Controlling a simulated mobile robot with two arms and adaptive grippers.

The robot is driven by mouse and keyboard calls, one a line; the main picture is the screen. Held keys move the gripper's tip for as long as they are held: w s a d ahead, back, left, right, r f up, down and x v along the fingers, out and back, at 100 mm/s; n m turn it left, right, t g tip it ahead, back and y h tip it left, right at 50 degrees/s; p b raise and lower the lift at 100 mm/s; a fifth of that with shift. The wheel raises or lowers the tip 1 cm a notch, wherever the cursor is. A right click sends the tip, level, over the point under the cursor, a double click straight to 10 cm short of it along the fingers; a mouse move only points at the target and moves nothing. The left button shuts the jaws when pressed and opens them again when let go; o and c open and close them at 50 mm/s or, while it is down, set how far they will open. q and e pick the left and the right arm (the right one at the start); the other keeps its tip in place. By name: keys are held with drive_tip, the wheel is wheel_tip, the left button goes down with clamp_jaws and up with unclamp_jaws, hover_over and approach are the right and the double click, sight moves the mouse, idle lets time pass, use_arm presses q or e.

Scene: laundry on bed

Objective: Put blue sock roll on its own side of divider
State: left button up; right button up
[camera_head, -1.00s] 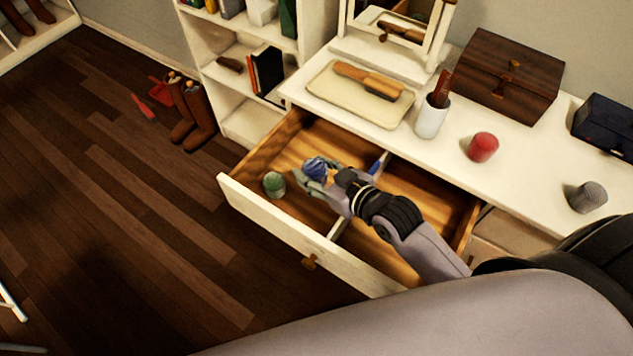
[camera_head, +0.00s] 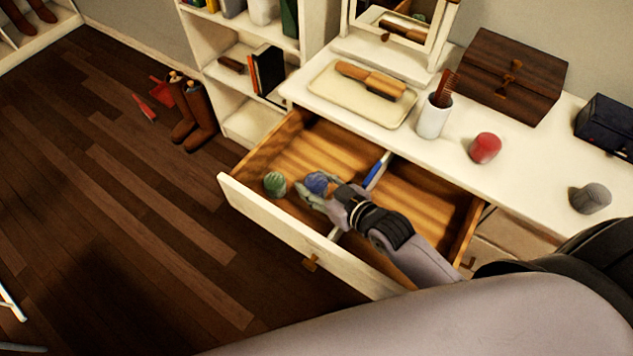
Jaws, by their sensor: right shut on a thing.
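The blue sock roll (camera_head: 316,183) is held in my right gripper (camera_head: 312,190), over the left compartment of the open drawer (camera_head: 265,222). Whether the roll touches the drawer floor I cannot tell. A green sock roll (camera_head: 275,184) sits in the same left compartment, just left of the blue one. The divider (camera_head: 378,168), white with a blue part, runs front to back. My right forearm crosses over it and hides its middle. The right compartment (camera_head: 430,195) looks empty where it shows. My left gripper is not in view.
On the dresser top (camera_head: 540,175) stand a red roll (camera_head: 485,148), a grey roll (camera_head: 590,198), a white cup (camera_head: 432,120) with a comb, a tray (camera_head: 325,92) with a brush and a wooden box (camera_head: 512,75). A bookshelf (camera_head: 250,128) adjoins the drawer's left.

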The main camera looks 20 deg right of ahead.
drive_tip(key=shift+f, duration=0.25)
drive_tip(key=o, duration=1.1)
drive_tip(key=shift+o, duration=0.2)
drive_tip(key=shift+r, duration=0.25)
drive_tip(key=shift+r+p, duration=0.3)
drive_tip(key=shift+r, duration=0.3)
drive_tip(key=v, duration=1)
drive_tip(key=shift+s+d+f+b, duration=0.15)
drive_tip(key=shift+s+f+b, duration=0.1)
drive_tip(key=shift+s+b, duration=0.1)
drive_tip(key=shift+s+d+r, duration=0.25)
drive_tip(key=shift+s+r, duration=0.1)
drive_tip(key=shift+s, duration=0.2)
